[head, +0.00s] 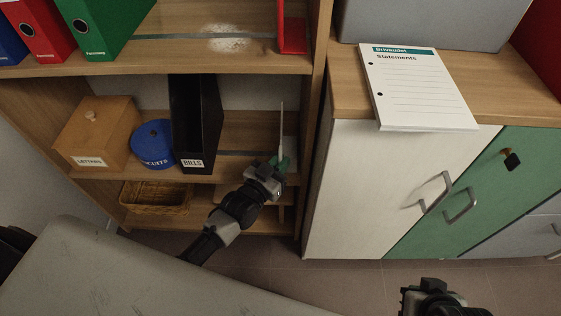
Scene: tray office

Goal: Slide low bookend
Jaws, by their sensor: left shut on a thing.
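The low bookend (281,128) is a thin, pale upright plate, seen nearly edge-on, at the right part of the lower shelf (240,129). My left gripper (279,162) is at the lower front end of this plate and is shut on it. The gripper hides the bookend's foot. A red bookend (293,36) stands at the right end of the shelf above. My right gripper (435,292) is at the bottom edge, away from the shelves, and its jaws are not clear.
A black BILLS file holder (193,125), a blue tin (153,145) and a wooden LETTERS box (97,135) stand left of the bookend. Shelf between holder and bookend is clear. A shelf side panel (314,125) is close on the right. A wicker basket (156,197) sits below.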

